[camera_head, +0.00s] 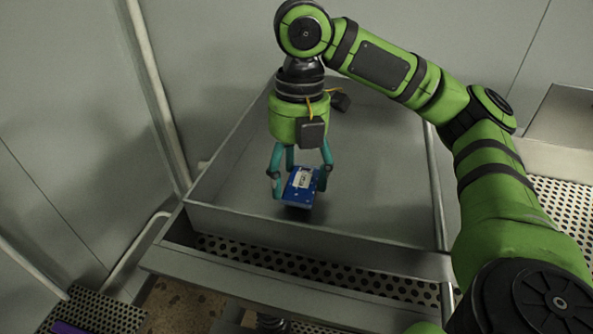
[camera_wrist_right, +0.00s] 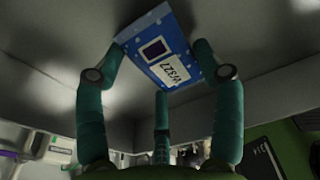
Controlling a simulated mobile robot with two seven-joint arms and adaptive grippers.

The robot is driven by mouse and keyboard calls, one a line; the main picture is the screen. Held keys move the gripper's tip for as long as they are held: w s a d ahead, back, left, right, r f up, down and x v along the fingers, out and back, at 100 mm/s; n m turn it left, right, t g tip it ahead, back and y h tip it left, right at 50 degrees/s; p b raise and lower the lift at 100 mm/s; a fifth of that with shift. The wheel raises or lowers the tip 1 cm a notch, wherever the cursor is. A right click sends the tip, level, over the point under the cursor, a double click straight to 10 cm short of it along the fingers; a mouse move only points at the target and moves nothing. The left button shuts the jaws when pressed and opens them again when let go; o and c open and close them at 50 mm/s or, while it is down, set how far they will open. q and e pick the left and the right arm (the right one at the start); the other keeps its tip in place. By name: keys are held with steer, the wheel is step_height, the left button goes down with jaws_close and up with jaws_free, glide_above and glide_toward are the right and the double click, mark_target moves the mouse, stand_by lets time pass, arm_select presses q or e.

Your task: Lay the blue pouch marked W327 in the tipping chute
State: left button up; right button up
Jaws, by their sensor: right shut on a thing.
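The blue pouch (camera_head: 300,185) has a white label and hangs between the fingers of my right gripper (camera_head: 300,177). In the right wrist view the pouch (camera_wrist_right: 165,45) shows its label, which reads W327, and a dark square. My right gripper (camera_wrist_right: 160,75) is shut on the pouch, with teal fingers on both sides of it and a third finger behind. The pouch is over the grey metal chute (camera_head: 375,190), near its front wall. I cannot tell whether it touches the chute floor. My left gripper is not in view.
A perforated strip (camera_head: 310,262) runs below the chute's front wall. A perforated shelf (camera_head: 565,210) lies at the right. A purple thing (camera_head: 68,327) shows at the lower left. The chute floor around the pouch is bare.

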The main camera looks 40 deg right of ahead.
mark_target(299, 170)
steer(key=shift+w+d+f, duration=0.15)
steer(key=shift+f, duration=0.05)
steer(key=shift+s+f, duration=0.15)
steer(key=shift+s, duration=0.05)
steer(key=o, duration=1.1)
steer(key=shift+o, duration=0.2)
steer(key=shift+w, duration=0.1)
step_height(299, 170, up, 12)
steer(key=shift+w+d+r, duration=0.2)
steer(key=shift+w+d, duration=0.25)
